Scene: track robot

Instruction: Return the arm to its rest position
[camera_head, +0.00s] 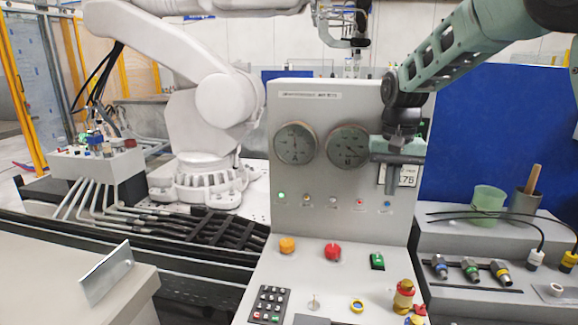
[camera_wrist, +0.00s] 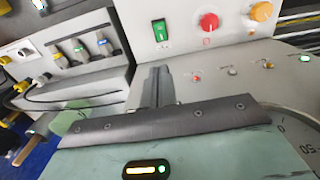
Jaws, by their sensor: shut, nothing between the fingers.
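My arm (camera_head: 455,50) reaches in from the upper right of the head view, with its green-grey links bent down to the wrist. My gripper (camera_head: 390,190) hangs in front of the right side of the upright grey panel (camera_head: 300,215), just right of the right gauge (camera_head: 348,146). Its fingers point down, are shut and hold nothing. They partly cover a white label (camera_head: 408,174) on the panel. In the wrist view the closed fingers of my gripper (camera_wrist: 155,85) show above the dark gripper edge. I cannot tell the exact gap between gripper and panel.
A sloped desk below carries an orange button (camera_head: 287,245), a red button (camera_head: 333,251), a green switch (camera_head: 377,261) and a keypad (camera_head: 269,304). A right-hand shelf holds a green cup (camera_head: 488,199), a grey cup (camera_head: 525,203) and connectors (camera_head: 470,270). A white robot arm (camera_head: 205,100) stands left.

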